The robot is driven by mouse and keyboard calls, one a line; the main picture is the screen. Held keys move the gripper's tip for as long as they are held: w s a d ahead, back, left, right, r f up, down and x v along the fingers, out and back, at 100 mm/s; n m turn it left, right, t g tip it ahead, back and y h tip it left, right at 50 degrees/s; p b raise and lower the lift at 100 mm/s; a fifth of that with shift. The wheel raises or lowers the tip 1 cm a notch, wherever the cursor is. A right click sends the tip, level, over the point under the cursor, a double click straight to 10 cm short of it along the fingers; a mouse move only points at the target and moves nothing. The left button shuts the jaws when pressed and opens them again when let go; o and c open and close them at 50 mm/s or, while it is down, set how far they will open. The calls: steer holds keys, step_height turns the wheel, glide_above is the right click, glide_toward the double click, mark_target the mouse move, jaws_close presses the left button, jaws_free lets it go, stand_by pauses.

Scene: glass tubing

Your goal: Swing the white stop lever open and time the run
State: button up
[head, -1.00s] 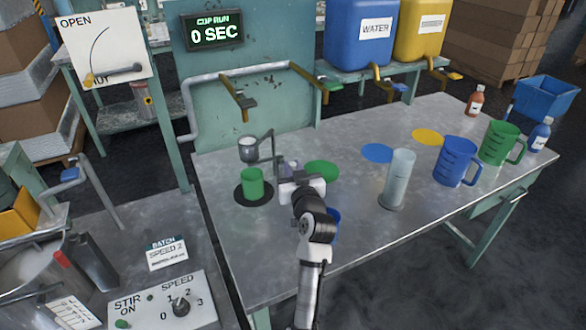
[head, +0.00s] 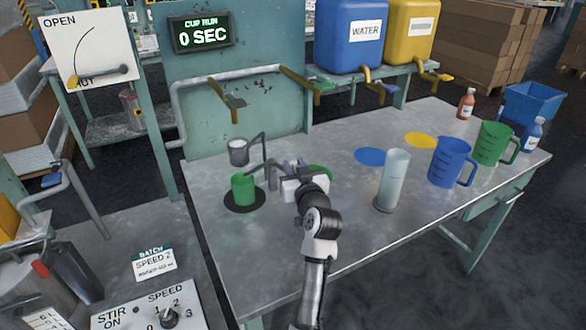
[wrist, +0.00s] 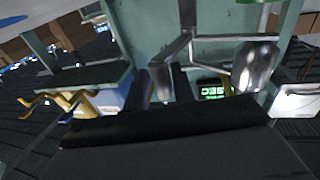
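The metal flow cup (head: 238,152) hangs on a bent grey stand (head: 265,150) on the metal table (head: 300,255). A green beaker (head: 243,188) stands below it on a dark round mat (head: 232,205). The timer (head: 203,33) reads CUP RUN 0 SEC. My gripper (head: 292,166) is just right of the stand, low over the table, partly hidden by my wrist. I cannot make out the white stop lever.
A green disc (head: 320,171) lies partly behind my gripper. A clear cylinder (head: 393,180), a blue jug (head: 451,162) and a green jug (head: 494,144) stand to the right. Brass taps (head: 232,102) reach over the table's back edge. The table's front is clear.

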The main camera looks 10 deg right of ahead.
steer(key=shift+o, duration=0.9)
steer(key=shift+a, duration=0.1)
steer(key=shift+r, duration=0.2)
step_height(320, 180, up, 20)
steer(key=b, duration=0.1)
steer(key=shift+f+b, duration=0.15)
steer(key=shift+b, duration=0.15)
steer(key=shift+c, duration=0.3)
